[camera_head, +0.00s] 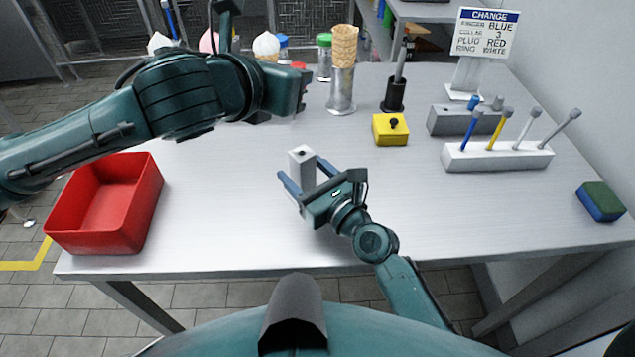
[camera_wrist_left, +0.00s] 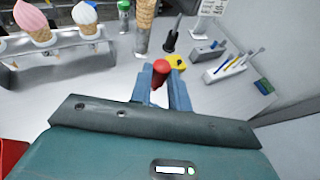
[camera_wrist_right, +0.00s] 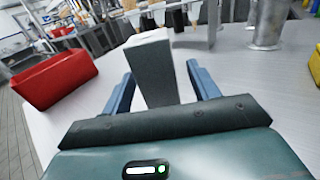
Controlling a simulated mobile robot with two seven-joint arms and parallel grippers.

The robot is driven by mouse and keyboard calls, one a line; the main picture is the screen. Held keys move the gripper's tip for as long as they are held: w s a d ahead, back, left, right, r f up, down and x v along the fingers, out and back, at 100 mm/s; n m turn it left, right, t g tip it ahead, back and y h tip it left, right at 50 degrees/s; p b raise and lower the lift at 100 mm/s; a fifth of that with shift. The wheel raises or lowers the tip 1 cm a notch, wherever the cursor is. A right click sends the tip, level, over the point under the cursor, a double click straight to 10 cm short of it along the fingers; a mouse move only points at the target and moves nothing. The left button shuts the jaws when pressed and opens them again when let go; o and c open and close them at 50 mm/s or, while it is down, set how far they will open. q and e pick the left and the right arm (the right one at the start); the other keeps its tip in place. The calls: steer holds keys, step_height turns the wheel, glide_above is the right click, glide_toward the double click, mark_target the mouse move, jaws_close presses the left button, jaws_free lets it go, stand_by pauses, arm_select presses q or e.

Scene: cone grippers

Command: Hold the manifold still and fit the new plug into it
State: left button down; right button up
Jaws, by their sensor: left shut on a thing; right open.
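The manifold (camera_head: 301,165) looks like an upright pale grey block with a small dark spot on its top. It stands on the table between the fingers of my right gripper (camera_head: 303,173), which is open. The right wrist view also shows the block (camera_wrist_right: 153,70) between the two spread fingers, with a gap at the right finger. My left gripper (camera_wrist_left: 161,88) is shut on a red round-ended plug (camera_wrist_left: 161,68). In the head view my left arm hides its fingers and the plug. The left gripper is behind the manifold, above the table.
A red bin (camera_head: 148,215) is at the left. A yellow block (camera_head: 390,130), a white rack (camera_head: 497,156) of coloured tools, and a blue-green sponge (camera_head: 600,202) are at the right. A sign (camera_head: 486,33) lists "PLUG" and "RED". The front middle table is clear.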

steer(key=shift+w+a, duration=0.15)
steer(key=shift+w, duration=0.05)
steer(key=shift+c, duration=0.4)
jaws_close()
stand_by(0.6)
steer(key=shift+y, duration=0.3)
steer(key=shift+n+g+y, duration=0.7)
steer(key=shift+n+g, duration=0.1)
steer(key=shift+n, duration=0.1)
